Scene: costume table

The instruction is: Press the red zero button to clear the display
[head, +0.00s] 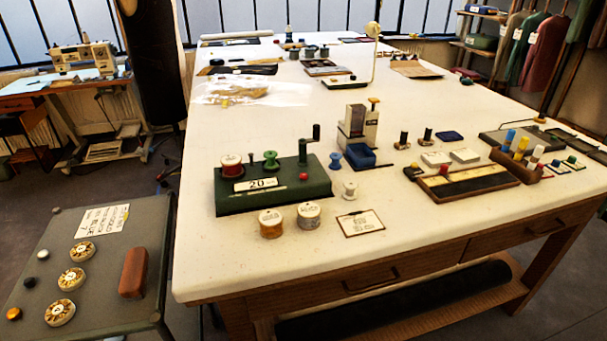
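A dark green winding device (232,202) sits on the near left part of the white table. A white display label (257,184) on its front reads about 20; any further characters are too small to tell. A small red button (303,176) stands on the device, right of the display. A red spool (231,161) is on its left end, a green spool (271,160) is behind the display, and a dark crank handle (316,131) rises at the right. My gripper is not in view.
An orange-thread spool (271,224), a white spool (309,216) and a printed card (360,223) lie in front of the device. A blue spool (335,161) is close at its right. A grey cabinet (100,270) with dials stands left of the table (230,265).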

